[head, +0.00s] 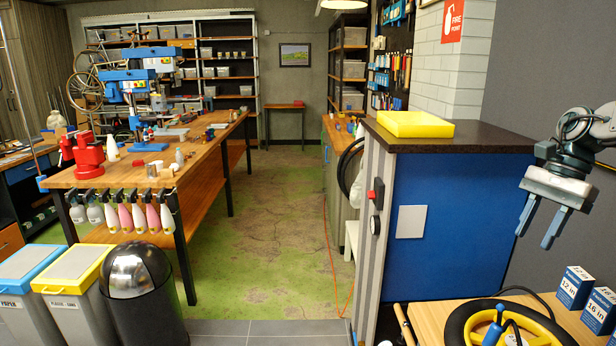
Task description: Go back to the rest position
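My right gripper (534,238) is at the right edge in the head view, pointing down with its two blue fingers apart and nothing between them. It hangs in the air in front of the dark grey wall, above a wooden worktop (425,318) and to the right of a blue cabinet panel (460,230). My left gripper and arm are not in view. No chain or wax pot can be made out.
The wooden worktop carries a black ring-shaped object (462,325) and blue boxes (574,287). A yellow tray (415,124) sits on the dark counter (470,139). A long workbench (150,180) and bins (75,262) stand left. The green floor (270,230) between is mostly clear.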

